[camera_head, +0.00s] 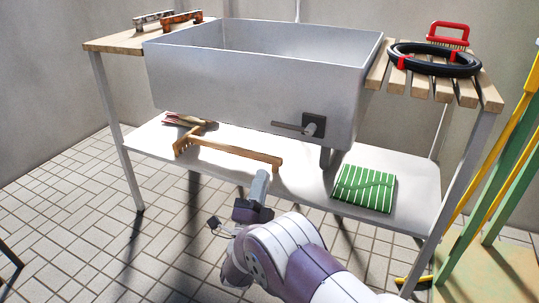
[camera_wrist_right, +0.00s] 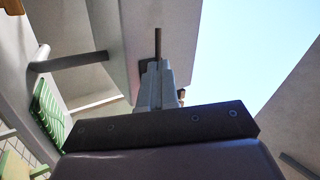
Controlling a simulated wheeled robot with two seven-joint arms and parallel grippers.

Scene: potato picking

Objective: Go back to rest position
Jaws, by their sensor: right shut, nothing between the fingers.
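My right gripper (camera_head: 260,184) is in the lower middle of the head view, in front of the lower shelf. It is shut with nothing between its fingers. In the right wrist view the closed fingers (camera_wrist_right: 156,88) point up, with the sink behind them. My left gripper does not show in either view. No potato can be made out in these frames.
A large grey sink (camera_head: 250,80) stands in a table with slatted wooden tops. A wooden rake head (camera_head: 228,152) and a green striped cloth (camera_head: 364,188) lie on the white lower shelf (camera_head: 415,190). A coiled black hose (camera_head: 434,60) and red brush (camera_head: 447,34) are at right.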

